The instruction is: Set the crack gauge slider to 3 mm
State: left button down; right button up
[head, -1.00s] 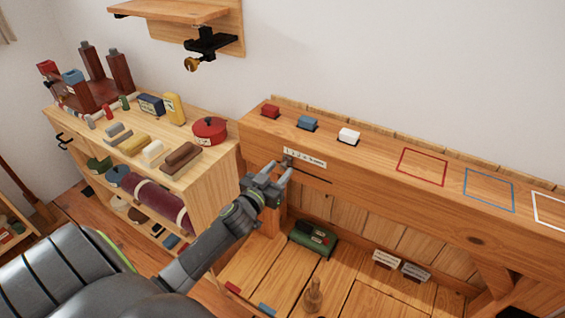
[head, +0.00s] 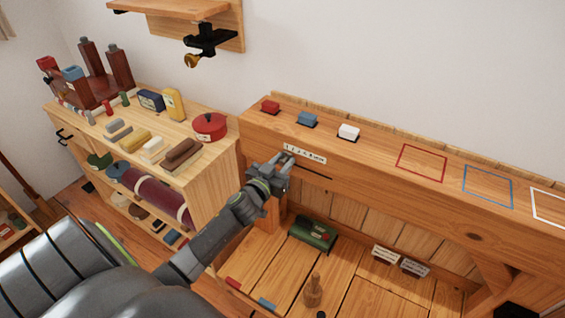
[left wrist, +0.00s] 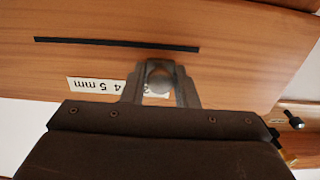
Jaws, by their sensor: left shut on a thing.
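The crack gauge is on the front of the timber beam. Its white scale label (head: 312,157) carries small numbers and its dark slot (head: 318,172) runs just below. In the left wrist view the slot (left wrist: 115,44) appears above the upside-down label (left wrist: 88,85), where "4 5 mm" is readable. My left gripper (head: 286,161) is at the label's left end in the head view, shut on the slider. The slider's rounded grey knob (left wrist: 158,82) shows between its fingers. The low-number part of the label is largely hidden behind the gripper in the wrist view. My right gripper is not in view.
Red (head: 270,107), blue (head: 307,119) and white (head: 348,132) blocks sit on the beam top, left of coloured outlines. A shelf unit (head: 215,160) with several items stands left of the beam. A green box (head: 313,233) lies below.

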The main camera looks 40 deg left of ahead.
aim_at(301, 160)
pick_arm(q)
jog(key=shift+w+d+p, duration=0.15)
jog(key=shift+d+p, duration=0.25)
jog(key=shift+d, duration=1.65)
jog(key=c, duration=1.3)
grip_release()
jog(key=shift+s+d+b, duration=0.2)
jog(key=shift+s+b, duration=0.35)
jog(key=shift+s, duration=2.35)
jog(key=shift+s+d+b, duration=0.25)
jog(key=shift+s+b, duration=0.25)
jog(key=shift+s, duration=2.4)
jog(key=shift+s+d+b, duration=0.2)
jog(key=shift+s+b, duration=0.35)
jog(key=shift+s, duration=2.35)
